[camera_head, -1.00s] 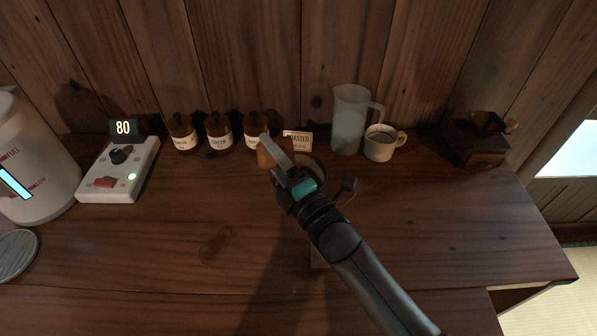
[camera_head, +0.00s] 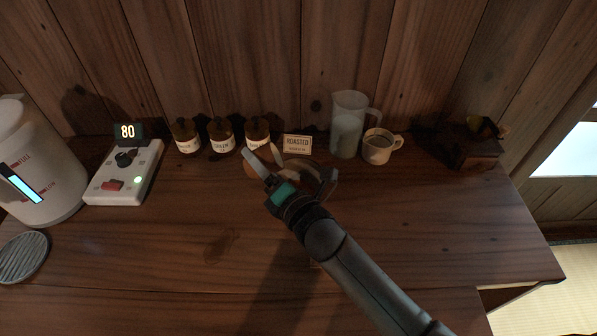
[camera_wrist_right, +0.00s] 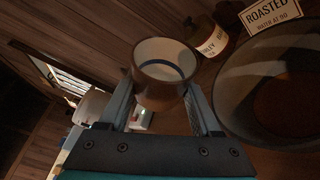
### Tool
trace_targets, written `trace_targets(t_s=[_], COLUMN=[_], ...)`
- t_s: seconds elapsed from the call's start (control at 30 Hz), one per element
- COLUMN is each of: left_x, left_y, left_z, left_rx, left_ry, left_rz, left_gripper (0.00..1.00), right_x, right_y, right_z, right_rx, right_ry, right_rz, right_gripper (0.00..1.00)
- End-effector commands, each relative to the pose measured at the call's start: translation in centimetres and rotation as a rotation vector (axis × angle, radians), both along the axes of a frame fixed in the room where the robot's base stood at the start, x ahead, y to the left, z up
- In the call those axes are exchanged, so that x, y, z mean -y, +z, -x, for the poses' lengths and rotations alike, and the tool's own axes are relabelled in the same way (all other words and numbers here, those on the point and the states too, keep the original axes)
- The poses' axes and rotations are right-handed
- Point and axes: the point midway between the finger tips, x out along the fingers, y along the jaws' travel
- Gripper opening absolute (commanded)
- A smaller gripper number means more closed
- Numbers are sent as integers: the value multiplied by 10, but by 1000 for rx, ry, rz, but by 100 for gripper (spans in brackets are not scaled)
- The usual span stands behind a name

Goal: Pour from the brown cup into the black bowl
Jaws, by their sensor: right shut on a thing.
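My right gripper (camera_head: 262,172) is shut on the brown cup (camera_wrist_right: 160,90), which sits between its fingers in the right wrist view. The cup's round mouth faces that camera and shows a pale inside with a dark blue curved line; I cannot tell what it holds. In the head view the cup (camera_head: 249,171) is mostly hidden behind a finger. The black bowl (camera_wrist_right: 232,98) is close to the right of the cup in the wrist view, with a brownish patch inside. In the head view the bowl (camera_head: 330,184) is partly hidden behind my gripper. My left gripper is not in view.
Several labelled jars (camera_head: 220,136) and a "ROASTED" sign (camera_head: 297,145) stand along the wall. A clear pitcher (camera_head: 347,128) and a filled white mug (camera_head: 377,149) are to the right. A control box (camera_head: 125,172) and kettle (camera_head: 40,165) are left.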

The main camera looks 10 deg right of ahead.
Motion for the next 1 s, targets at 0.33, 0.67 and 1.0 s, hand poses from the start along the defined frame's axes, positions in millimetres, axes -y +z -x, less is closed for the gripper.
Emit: trace_targets(t_s=[0.33,0.67,1.0], left_x=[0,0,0], left_y=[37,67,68], left_z=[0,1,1], left_rx=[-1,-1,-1], left_ry=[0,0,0], left_rz=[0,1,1], left_gripper=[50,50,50], right_x=[-2,-6,-31], right_y=[-10,-4,-40], right_z=[0,0,-1], right_rx=[-2,-2,-3], right_ry=[1,-1,-2], right_rz=[311,501,819], right_gripper=[3,3,3])
